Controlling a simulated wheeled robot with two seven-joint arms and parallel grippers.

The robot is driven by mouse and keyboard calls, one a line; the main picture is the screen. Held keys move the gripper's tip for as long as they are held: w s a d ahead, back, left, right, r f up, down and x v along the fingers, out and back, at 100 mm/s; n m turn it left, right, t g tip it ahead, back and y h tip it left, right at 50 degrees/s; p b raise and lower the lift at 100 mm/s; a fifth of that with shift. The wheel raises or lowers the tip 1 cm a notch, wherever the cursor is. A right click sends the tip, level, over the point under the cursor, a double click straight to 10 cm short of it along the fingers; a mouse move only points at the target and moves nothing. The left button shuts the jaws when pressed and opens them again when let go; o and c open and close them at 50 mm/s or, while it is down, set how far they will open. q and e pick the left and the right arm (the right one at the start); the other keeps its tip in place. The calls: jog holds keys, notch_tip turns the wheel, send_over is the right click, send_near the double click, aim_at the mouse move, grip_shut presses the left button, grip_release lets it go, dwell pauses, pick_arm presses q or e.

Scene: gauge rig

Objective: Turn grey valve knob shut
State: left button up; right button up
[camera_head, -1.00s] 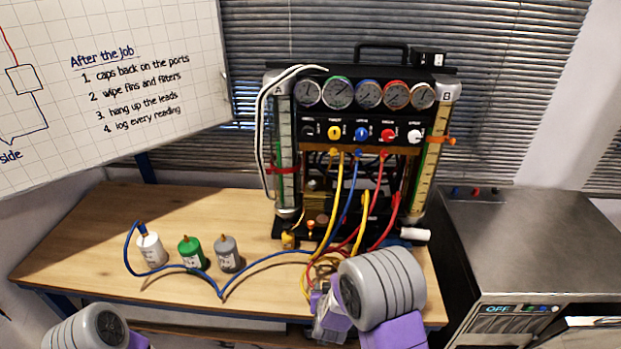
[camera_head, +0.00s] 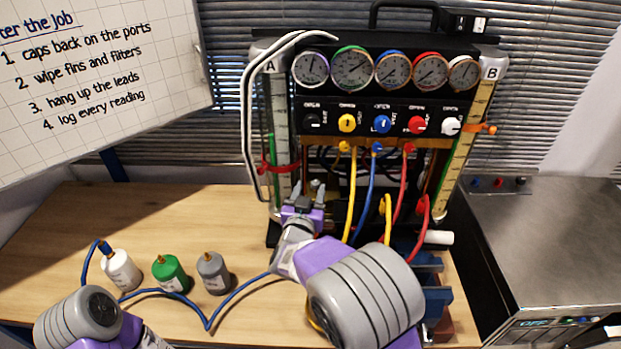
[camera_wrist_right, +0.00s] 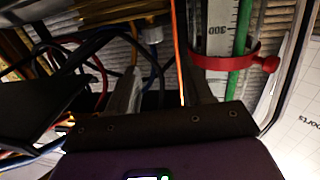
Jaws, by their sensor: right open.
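The gauge rig has a row of valve knobs on its black panel (camera_head: 385,121). The leftmost knob (camera_head: 312,121) looks dark grey to black, under the leftmost gauge; the others are yellow, blue, red and white. My right gripper (camera_head: 308,194) is open and empty, pointing up in front of the rig's lower left, below the dark knob and apart from it. In the right wrist view its fingers (camera_wrist_right: 162,88) are spread, with hoses and the scale column behind and no knob clearly visible. Only part of my left arm shows at bottom left; its gripper is out of view.
Yellow, blue and red hoses hang below the panel, just right of my right gripper. A red clamp (camera_head: 278,168) rings the left column. White (camera_head: 120,268), green (camera_head: 170,272) and grey (camera_head: 212,272) canisters stand on the wooden table, with a blue hose (camera_head: 207,322) near them.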

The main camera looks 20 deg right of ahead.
aim_at(315, 185)
jog(key=w+d+b, duration=0.1)
jog(key=w, duration=0.1)
jog(key=w+d+f+b, duration=0.2)
jog(key=w, duration=0.1)
jog(key=shift+w+f+b, duration=0.2)
jog(key=shift+w+b, duration=0.1)
jog(key=shift+w, duration=0.05)
pick_arm(q)
jog(key=f, duration=0.4)
jog(key=shift+s, duration=0.4)
pick_arm(e)
jog(key=c, duration=0.9)
pick_arm(q)
jog(key=shift+r, duration=0.1)
